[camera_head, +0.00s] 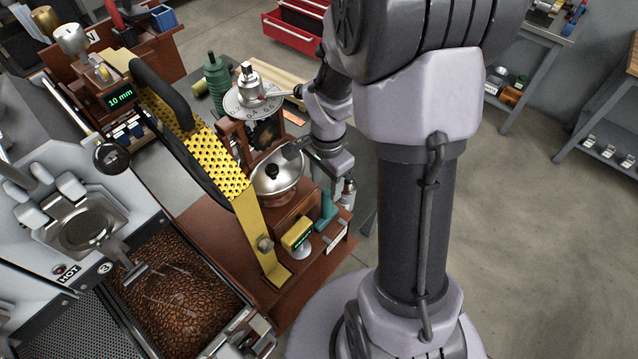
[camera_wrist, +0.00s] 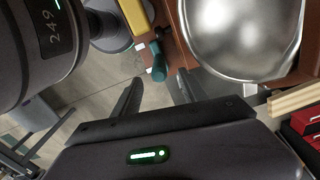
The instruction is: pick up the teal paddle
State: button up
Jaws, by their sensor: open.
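The teal paddle (camera_head: 326,211) stands at the right front of a brown wooden stand, beside a yellow block, in the head view. In the wrist view the paddle (camera_wrist: 158,68) shows just beyond my fingertips, roughly in line with the gap between them. My gripper (camera_wrist: 157,92) is open and empty, its two dark fingers apart. The paddle is not between the fingers. In the head view my gripper is close above and behind the paddle, partly hidden by my wrist.
A shiny metal bowl (camera_wrist: 240,35) with a dark knob (camera_head: 272,171) sits close to the paddle. The yellow block (camera_head: 297,234) is at its left. A yellow perforated bracket (camera_head: 218,165) rises further left. A tray of coffee beans (camera_head: 180,295) lies in front. Open floor (camera_head: 560,230) is at right.

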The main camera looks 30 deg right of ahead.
aim_at(327, 201)
notch_tip(327, 201, down, 8)
jog(key=shift+s+f+b, duration=0.15)
jog(key=shift+b, duration=0.9)
jog(key=shift+d, duration=0.1)
grip_shut()
